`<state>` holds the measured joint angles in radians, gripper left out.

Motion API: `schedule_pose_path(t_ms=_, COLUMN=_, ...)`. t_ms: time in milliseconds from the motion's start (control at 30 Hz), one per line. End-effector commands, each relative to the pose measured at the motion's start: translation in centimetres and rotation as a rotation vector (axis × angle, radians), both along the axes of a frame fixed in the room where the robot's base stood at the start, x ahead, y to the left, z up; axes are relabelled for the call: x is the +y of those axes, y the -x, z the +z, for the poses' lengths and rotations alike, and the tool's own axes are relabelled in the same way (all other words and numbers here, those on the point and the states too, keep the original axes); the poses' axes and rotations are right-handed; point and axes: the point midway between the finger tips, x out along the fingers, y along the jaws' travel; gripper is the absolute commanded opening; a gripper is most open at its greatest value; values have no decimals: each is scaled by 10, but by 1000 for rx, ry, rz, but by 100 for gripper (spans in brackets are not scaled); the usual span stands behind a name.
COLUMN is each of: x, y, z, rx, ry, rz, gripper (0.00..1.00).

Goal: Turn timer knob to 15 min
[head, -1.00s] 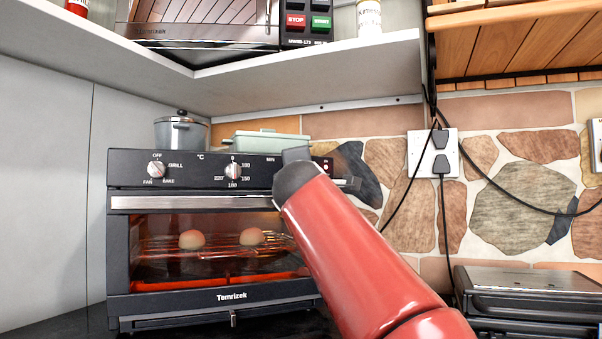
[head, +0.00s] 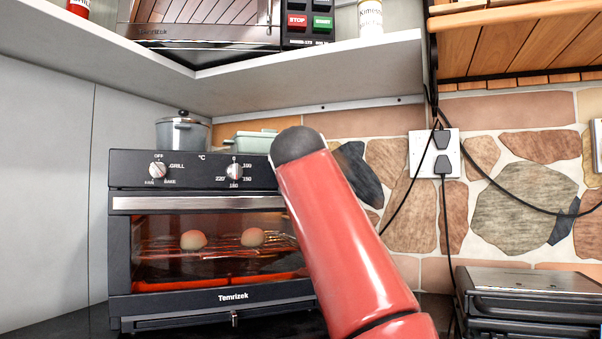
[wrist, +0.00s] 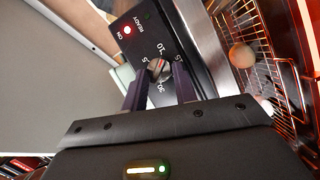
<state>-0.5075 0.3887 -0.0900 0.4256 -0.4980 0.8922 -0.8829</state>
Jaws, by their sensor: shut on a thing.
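The timer knob (wrist: 156,69) is a small round silver-grey knob on the black control panel of the toaster oven. In the wrist view it sits between the two dark fingers of my gripper (wrist: 158,76), which are shut on it. The numbers 10 and 30 show on the panel around it, with other marks partly covered by the fingers. A pointer line shows on the knob, but its exact setting is hard to read. In the head view the oven (head: 212,205) stands on the counter, and my red arm hides the timer knob and my gripper.
The function knob (head: 157,170) and temperature knob (head: 234,171) are left of my arm. Food shows behind the oven's glass door. A pot (head: 182,134) and a green dish (head: 250,141) stand behind the oven top. A shelf (head: 310,72) hangs above. A black appliance (head: 530,295) sits right.

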Motion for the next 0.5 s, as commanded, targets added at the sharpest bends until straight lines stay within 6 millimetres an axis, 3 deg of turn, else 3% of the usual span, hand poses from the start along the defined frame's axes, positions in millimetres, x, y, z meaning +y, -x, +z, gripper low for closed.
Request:
schedule_pose_path(t_ms=333, x=0, y=-1, z=-2, rx=5, ry=-1, rz=-2, gripper=6)
schedule_pose_path(t_ms=367, x=0, y=-1, z=-2, rx=5, ry=-1, rz=-2, gripper=30)
schedule_pose_path(t_ms=500, x=0, y=-1, z=-1, rx=4, ry=0, rz=-2, gripper=48)
